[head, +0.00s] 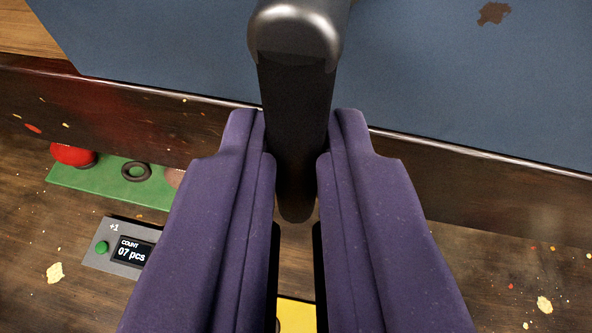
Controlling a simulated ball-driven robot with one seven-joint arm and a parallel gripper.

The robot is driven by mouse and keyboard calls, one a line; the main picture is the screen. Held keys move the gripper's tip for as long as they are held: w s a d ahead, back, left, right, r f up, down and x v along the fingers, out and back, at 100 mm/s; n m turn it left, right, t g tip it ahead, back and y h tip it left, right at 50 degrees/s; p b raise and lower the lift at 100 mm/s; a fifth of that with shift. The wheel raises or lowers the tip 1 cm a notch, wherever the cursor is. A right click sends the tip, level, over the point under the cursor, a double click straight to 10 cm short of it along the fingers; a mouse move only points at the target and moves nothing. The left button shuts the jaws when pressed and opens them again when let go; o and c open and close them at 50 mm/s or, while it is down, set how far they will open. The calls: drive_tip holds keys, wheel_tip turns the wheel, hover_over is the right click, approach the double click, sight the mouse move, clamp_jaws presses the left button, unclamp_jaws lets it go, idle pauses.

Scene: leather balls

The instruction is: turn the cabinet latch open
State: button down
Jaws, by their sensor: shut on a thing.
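The latch (297,95) is a black bar with a rounded, shiny dark-metal end at the top of the picture. The bar runs down the picture, roughly upright in view. My gripper (295,150) has two purple padded fingers and is shut on the bar, one finger on each side. The lower end of the bar shows between the fingers. A blue-grey panel (460,75) with a brown stain lies behind the latch. How the latch is fixed to it is hidden.
A dark wooden edge (480,185) runs below the panel. On the wooden surface below are a green mat (85,182) with a red ball (72,154) and black ring (136,171), and a grey counter (105,262) reading "07 pcs". Something yellow (297,312) shows between the fingers.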

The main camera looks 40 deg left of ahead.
drive_tip(key=shift+s+a+m+p, duration=0.1)
drive_tip(key=shift+m+p, duration=0.2)
idle(0.4)
drive_tip(key=c, duration=1.1)
unclamp_jaws()
drive_tip(key=shift+c, duration=0.2)
drive_tip(key=b+v, duration=0.1)
drive_tip(key=v, duration=0.6)
drive_tip(key=shift+s+d, duration=0.2)
drive_tip(key=shift+d, duration=0.1)
